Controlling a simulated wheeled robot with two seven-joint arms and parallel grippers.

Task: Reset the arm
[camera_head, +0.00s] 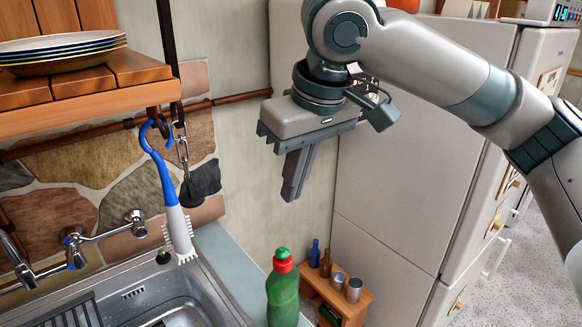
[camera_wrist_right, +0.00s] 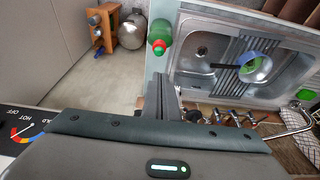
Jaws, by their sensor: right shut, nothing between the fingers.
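My right gripper (camera_head: 292,196) is in the upper middle of the head view, at the end of my right arm coming in from the right. Its fingers point down and are together, with nothing between them. They hang in the air in front of the wall and the grey cabinet (camera_head: 395,130). In the right wrist view the fingers (camera_wrist_right: 160,82) are also together, near the image of a green bottle with a red cap (camera_wrist_right: 160,48). My left gripper is not in either view.
A steel sink (camera_head: 170,292) with taps lies at lower left. A blue-and-white brush (camera_head: 166,185) hangs from a wooden shelf (camera_head: 75,100) with stacked plates. The green bottle (camera_head: 283,298) stands below my gripper. A small wooden rack (camera_head: 352,308) holds bottles and cups.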

